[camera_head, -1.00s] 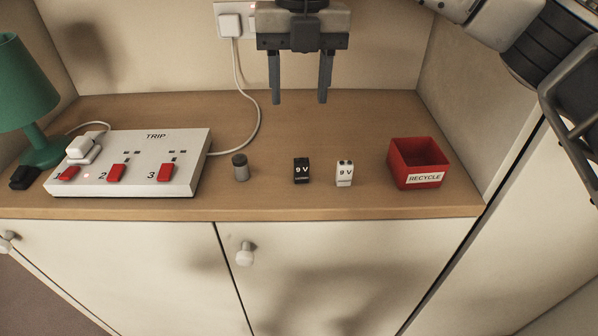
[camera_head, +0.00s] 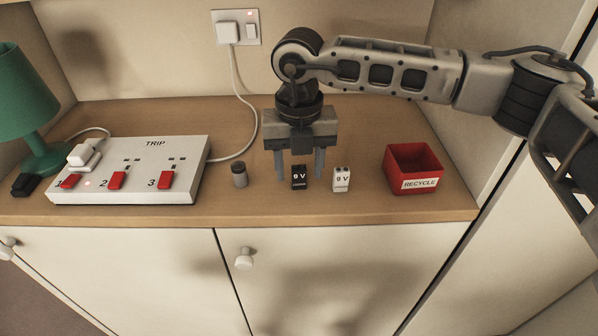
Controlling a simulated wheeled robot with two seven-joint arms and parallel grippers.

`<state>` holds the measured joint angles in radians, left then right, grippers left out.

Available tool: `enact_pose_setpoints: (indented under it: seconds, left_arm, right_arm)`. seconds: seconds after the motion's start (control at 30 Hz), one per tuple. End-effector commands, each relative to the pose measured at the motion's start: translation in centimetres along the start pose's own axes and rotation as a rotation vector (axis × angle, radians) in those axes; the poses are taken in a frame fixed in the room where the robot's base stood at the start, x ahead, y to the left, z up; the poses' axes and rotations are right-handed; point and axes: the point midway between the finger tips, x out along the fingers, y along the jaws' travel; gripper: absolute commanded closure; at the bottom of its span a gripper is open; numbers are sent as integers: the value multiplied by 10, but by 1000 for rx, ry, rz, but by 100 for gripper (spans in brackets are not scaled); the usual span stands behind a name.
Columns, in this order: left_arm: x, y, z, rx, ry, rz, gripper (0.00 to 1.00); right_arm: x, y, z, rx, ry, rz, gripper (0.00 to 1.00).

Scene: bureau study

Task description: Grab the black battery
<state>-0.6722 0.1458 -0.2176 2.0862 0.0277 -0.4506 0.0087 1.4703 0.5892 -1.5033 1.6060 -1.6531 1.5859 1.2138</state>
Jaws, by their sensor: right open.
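The black battery (camera_head: 299,178), marked 9 V, stands upright on the wooden top. My right gripper (camera_head: 299,178) points down over it, open, with one finger to the left of the battery and one to the right. The fingertips are low, near the battery's height; I cannot tell whether they touch it. The white 9 V battery (camera_head: 341,179) stands just right of the right finger. My left gripper is not in view.
A small grey cylinder (camera_head: 239,175) stands to the left. A red RECYCLE box (camera_head: 414,170) stands at the right. A white TRIP power strip (camera_head: 140,191) and a green lamp (camera_head: 25,95) fill the left side. A white cable runs up to the wall socket.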

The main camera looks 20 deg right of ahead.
Motion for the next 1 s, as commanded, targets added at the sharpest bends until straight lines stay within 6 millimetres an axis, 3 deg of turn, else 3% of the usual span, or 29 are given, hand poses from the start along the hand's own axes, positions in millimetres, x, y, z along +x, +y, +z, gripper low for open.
enact_pose_setpoints:
  seconds: [0.13,0.37,0.4,0.57,1.0]
  left_arm:
    - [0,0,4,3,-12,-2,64]
    - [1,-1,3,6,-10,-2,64]
    - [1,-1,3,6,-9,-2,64]
    - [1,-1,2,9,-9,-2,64]
    - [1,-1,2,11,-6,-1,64]
  right_arm:
    - [15,0,0,0,0,-1,51]
    - [18,0,0,0,-1,1,51]
    - [18,0,0,0,-1,1,54]
    - [17,0,0,0,-1,1,98]
    - [11,0,1,0,-3,2,99]
